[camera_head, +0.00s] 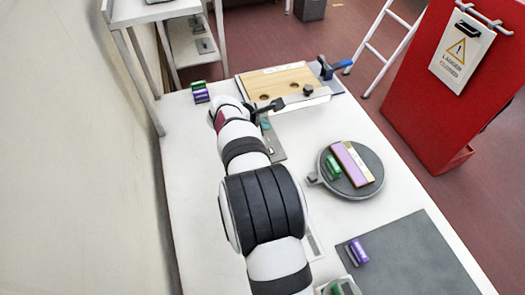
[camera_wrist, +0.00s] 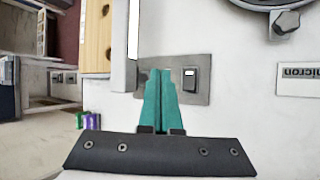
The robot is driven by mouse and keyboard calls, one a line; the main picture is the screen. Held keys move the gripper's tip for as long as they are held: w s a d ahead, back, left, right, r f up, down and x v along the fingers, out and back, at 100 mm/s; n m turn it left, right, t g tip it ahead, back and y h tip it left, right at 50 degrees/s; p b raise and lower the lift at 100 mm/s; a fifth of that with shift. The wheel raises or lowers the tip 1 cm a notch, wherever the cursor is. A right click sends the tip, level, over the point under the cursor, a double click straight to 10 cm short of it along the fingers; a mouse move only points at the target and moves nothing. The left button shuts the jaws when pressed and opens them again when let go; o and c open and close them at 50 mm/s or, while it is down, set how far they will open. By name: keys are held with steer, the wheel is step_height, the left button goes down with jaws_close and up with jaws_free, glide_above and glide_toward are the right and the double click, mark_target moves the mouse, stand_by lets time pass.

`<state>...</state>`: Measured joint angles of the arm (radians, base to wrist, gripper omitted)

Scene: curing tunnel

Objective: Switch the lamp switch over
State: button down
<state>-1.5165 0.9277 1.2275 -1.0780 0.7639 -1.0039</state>
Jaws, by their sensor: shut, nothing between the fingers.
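The lamp switch (camera_wrist: 190,80) is a dark rocker with a white patch at its upper end, seen in the wrist view. It sits on a grey metal plate (camera_wrist: 203,62) on the white table. My gripper (camera_wrist: 161,72) has two teal fingers, pressed together with nothing between them. Its tips appear over the plate, just left of the switch; a small gap shows between them and the rocker. I cannot tell their height above the plate. In the head view, the plate (camera_head: 279,155) lies beside my gripper (camera_head: 266,126), and my arm partly hides the area.
A wooden board (camera_head: 290,76) with holes, behind a pale bar, stands beyond the gripper. A round grey turntable (camera_head: 368,187) carries green and lilac blocks to the right. Purple and green pieces (camera_head: 201,94) lie left. A dark mat (camera_head: 410,255) lies at the near right.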

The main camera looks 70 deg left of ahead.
steer(key=shift+s+f, duration=0.15)
steer(key=shift+f, duration=1.25)
steer(key=shift+s+f, duration=0.2)
steer(key=shift+f, duration=1.25)
steer(key=shift+s+f, duration=0.15)
steer(key=shift+f, duration=1.25)
steer(key=shift+f, duration=0.15)
steer(key=shift+f, duration=0.25)
steer(key=shift+s+f, duration=0.1)
steer(key=shift+f, duration=0.2)
steer(key=shift+r, duration=0.1)
steer(key=shift+r, duration=0.6)
steer(key=shift+w+r, duration=0.2)
steer(key=shift+r, duration=1.1)
steer(key=shift+w+r, duration=0.2)
steer(key=shift+r, duration=1.05)
